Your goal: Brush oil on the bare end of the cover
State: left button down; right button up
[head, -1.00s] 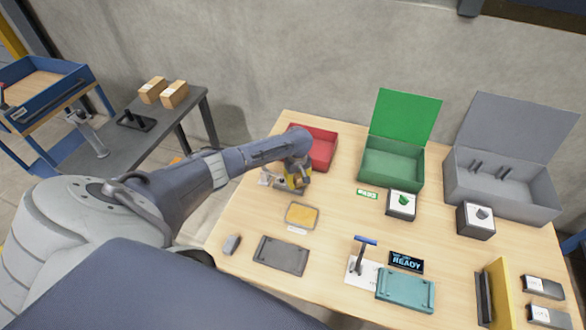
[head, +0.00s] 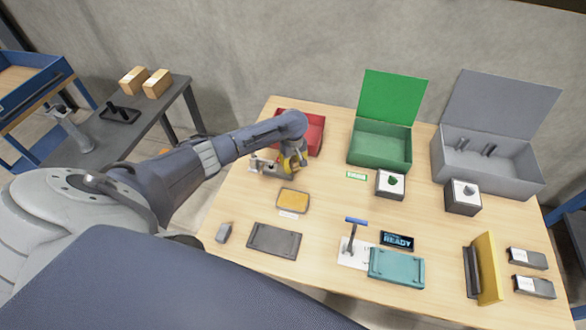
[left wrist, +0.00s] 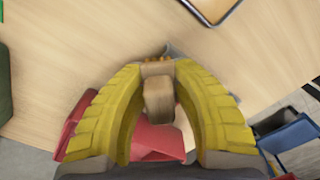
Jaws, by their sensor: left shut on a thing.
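My left gripper (head: 292,164) is at the back left of the table, in front of the red bin. A shallow tray with a yellow-orange filling (head: 293,200) lies in front of the gripper. A dark grey plate (head: 274,241) lies flat near the front edge, and a teal plate (head: 397,268) lies to its right. I cannot tell which one is the cover. My right gripper is out of view.
A red bin (head: 315,137), an open green box (head: 380,148) and an open grey box (head: 490,166) stand along the back. A blue-topped post (head: 355,235) stands beside the teal plate, and a yellow upright panel (head: 487,268) at the right. The table's middle is clear.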

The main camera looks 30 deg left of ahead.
aim_at(293, 159)
pick_arm(q)
jog(key=shift+r, duration=2)
jog(key=shift+r, duration=0.1)
jog(key=shift+r, duration=1.4)
